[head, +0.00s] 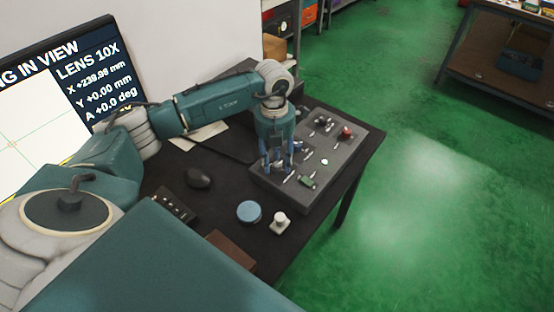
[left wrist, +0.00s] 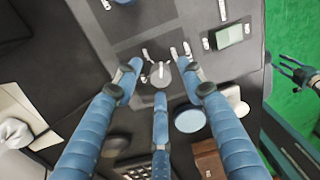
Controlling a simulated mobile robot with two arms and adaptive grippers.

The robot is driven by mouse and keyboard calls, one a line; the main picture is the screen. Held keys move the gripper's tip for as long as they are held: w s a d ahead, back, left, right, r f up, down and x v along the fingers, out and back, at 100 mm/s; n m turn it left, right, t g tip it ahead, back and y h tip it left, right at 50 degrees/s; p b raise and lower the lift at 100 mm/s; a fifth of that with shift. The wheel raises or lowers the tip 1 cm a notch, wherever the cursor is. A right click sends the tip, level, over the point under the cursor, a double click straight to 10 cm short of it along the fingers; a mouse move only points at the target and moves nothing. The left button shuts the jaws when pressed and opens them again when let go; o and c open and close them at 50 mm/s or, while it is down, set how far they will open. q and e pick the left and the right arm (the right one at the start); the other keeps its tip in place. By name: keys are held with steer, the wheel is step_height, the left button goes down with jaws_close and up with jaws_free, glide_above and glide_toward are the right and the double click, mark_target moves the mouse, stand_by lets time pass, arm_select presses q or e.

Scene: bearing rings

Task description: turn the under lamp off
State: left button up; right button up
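A grey control panel (head: 338,152) with several small switches and knobs lies on the black table. My left gripper (head: 277,167) points down over the panel's near left part. In the left wrist view its three blue fingers (left wrist: 160,85) are spread around a round grey knob with a light pointer (left wrist: 161,74). Small metal toggle levers (left wrist: 186,49) stand beside the knob. I cannot tell whether the fingertips touch anything. No label shows which control is the under lamp's. My right gripper (left wrist: 296,70) shows at the right edge of the left wrist view, fingers apart, over the green floor.
A black mouse (head: 198,178), a blue round disc (head: 249,211) and a small white piece (head: 280,222) lie in front. A monitor (head: 100,75) stands left. Green floor is clear right of the table.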

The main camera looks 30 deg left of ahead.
arm_select(q)
steer(key=c, duration=0.8)
jaws_close()
arm_select(e)
steer(key=shift+s+d, duration=0.6)
steer(key=shift+s, duration=0.15)
